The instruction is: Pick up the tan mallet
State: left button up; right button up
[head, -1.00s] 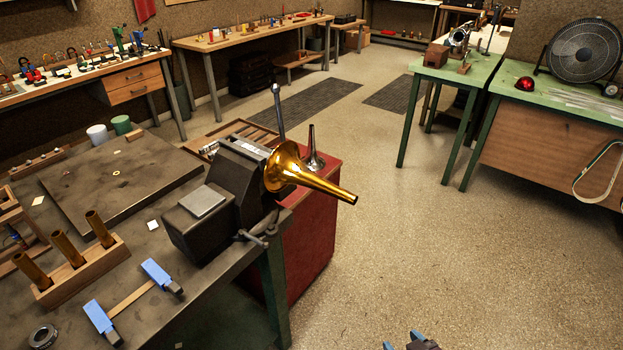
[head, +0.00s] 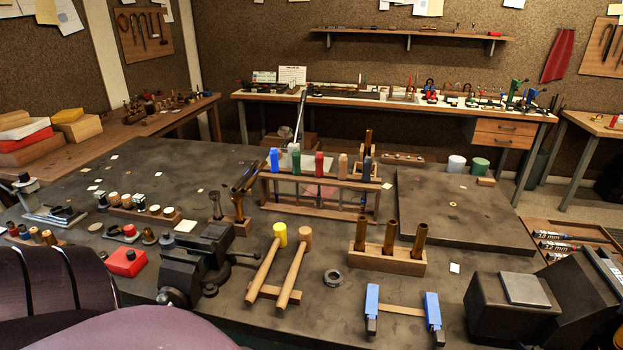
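The tan mallet (head: 305,238) lies on the dark workbench in the middle of the head view. Its tan head is at the far end and its pale wooden handle slants down to the left. A second mallet with a yellow head (head: 280,235) lies just left of it, nearly parallel and apart from it. Both handles cross a small wooden block (head: 263,291) near their lower ends. Neither of my grippers is in view.
A dark vise (head: 203,262) stands left of the mallets. A black ring (head: 333,278), a blue-ended clamp (head: 371,305) and a wooden block with brass tubes (head: 388,260) are to the right. A rack of colored-handled tools (head: 320,182) stands behind. A purple surface (head: 150,332) fills the lower left.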

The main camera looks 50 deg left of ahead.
aim_at(305, 232)
jog(key=u, duration=1.6)
jog(key=j+z, duration=0.2)
jog(key=j, duration=0.55)
